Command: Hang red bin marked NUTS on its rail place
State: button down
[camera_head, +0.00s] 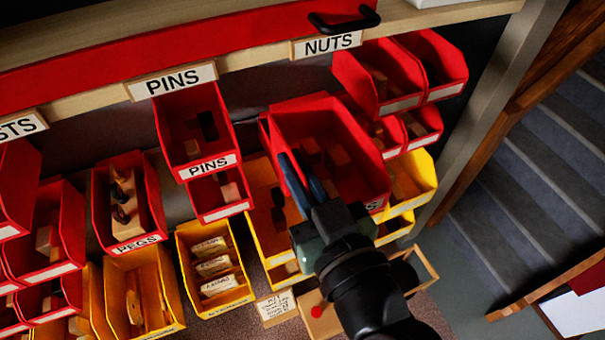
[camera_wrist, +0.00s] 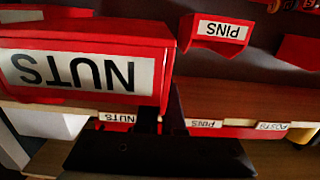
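The red bin marked NUTS (camera_head: 345,133) hangs in front of the rack in the head view, with small blocks inside. Its NUTS label (camera_wrist: 78,72) reads upside down in the wrist view; in the head view my arm hides most of it. My gripper (camera_head: 302,182) is shut on the bin's left side wall, near its front. The rail's NUTS label (camera_head: 328,43) is above and behind the bin; it also shows in the wrist view (camera_wrist: 117,118). Below that label is a dark bare gap (camera_head: 290,75).
A red PINS bin (camera_head: 208,166) hangs left of the gap, and another red bin (camera_head: 383,103) hangs right. Yellow bins (camera_head: 262,190) are below and behind the held bin. A black handle (camera_head: 344,20) is above the rail label. Stairs (camera_head: 530,180) lie at right.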

aim_at(273, 118)
jog(key=shift+r+x, duration=0.2)
jog(key=shift+x, duration=2.85)
jog(key=shift+r+x, duration=0.2)
jog(key=shift+x, duration=2.85)
jog(key=shift+w+d+f, duration=0.1)
jog(key=shift+w+d, duration=0.15)
jog(key=shift+w+d+b, duration=0.4)
jog(key=shift+w+d, duration=0.1)
jog(key=shift+w, duration=0.15)
jog(key=shift+b+x, duration=0.55)
jog(key=shift+x, duration=1.1)
jog(key=shift+f+b, duration=0.85)
jog(key=shift+b, duration=0.15)
jog(key=c, duration=1)
grip_release()
jog(key=shift+o, duration=0.2)
